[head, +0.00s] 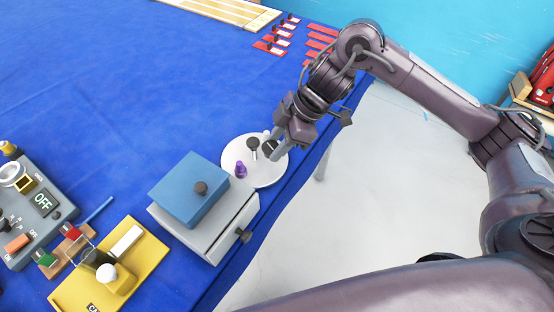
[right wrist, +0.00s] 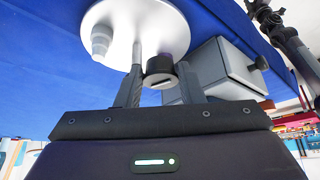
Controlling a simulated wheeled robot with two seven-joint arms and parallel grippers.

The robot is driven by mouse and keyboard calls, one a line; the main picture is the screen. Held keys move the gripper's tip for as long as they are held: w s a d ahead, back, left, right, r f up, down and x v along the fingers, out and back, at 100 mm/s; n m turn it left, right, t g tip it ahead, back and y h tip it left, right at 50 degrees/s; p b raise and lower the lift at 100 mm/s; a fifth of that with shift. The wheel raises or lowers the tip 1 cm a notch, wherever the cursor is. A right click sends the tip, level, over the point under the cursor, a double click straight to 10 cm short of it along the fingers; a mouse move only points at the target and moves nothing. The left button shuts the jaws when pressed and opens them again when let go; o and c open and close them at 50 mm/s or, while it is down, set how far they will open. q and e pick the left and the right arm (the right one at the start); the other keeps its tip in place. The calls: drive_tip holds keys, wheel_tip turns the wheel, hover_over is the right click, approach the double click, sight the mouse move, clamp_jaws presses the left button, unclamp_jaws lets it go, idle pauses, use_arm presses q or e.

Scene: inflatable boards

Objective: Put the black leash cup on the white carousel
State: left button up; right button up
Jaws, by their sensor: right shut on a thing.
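The white carousel (head: 262,178) is a round disc on the blue table cloth; it also shows in the right wrist view (right wrist: 165,22). My right gripper (head: 277,152) is at the carousel's right side, pointing down. It is shut on the black leash cup (head: 270,147), a small dark round thing, which shows between the fingers in the right wrist view (right wrist: 160,68). I cannot tell whether the cup touches the disc. My left gripper is not in view.
A grey drawer box (head: 222,232) with a blue top (head: 188,190) stands just left of the carousel. A yellow board (head: 70,292) and a grey switch panel (head: 38,215) lie further left. The table's edge is close on the right. Open blue cloth lies behind.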

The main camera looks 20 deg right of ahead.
sight(271, 168)
drive_tip(key=shift+d+f, duration=0.1)
drive_tip(key=shift+f, duration=0.5)
drive_tip(key=shift+d+f, duration=0.1)
drive_tip(key=shift+f, duration=0.15)
wheel_tip(271, 168, down, 4)
drive_tip(key=shift+r+p, duration=0.25)
drive_tip(key=shift+p, duration=0.05)
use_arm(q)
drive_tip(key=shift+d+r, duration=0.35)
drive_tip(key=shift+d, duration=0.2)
use_arm(e)
drive_tip(key=shift+f, duration=0.45)
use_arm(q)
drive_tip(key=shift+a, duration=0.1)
use_arm(e)
drive_tip(key=shift+f, duration=0.1)
drive_tip(key=o, duration=1)
drive_tip(key=shift+c, duration=0.2)
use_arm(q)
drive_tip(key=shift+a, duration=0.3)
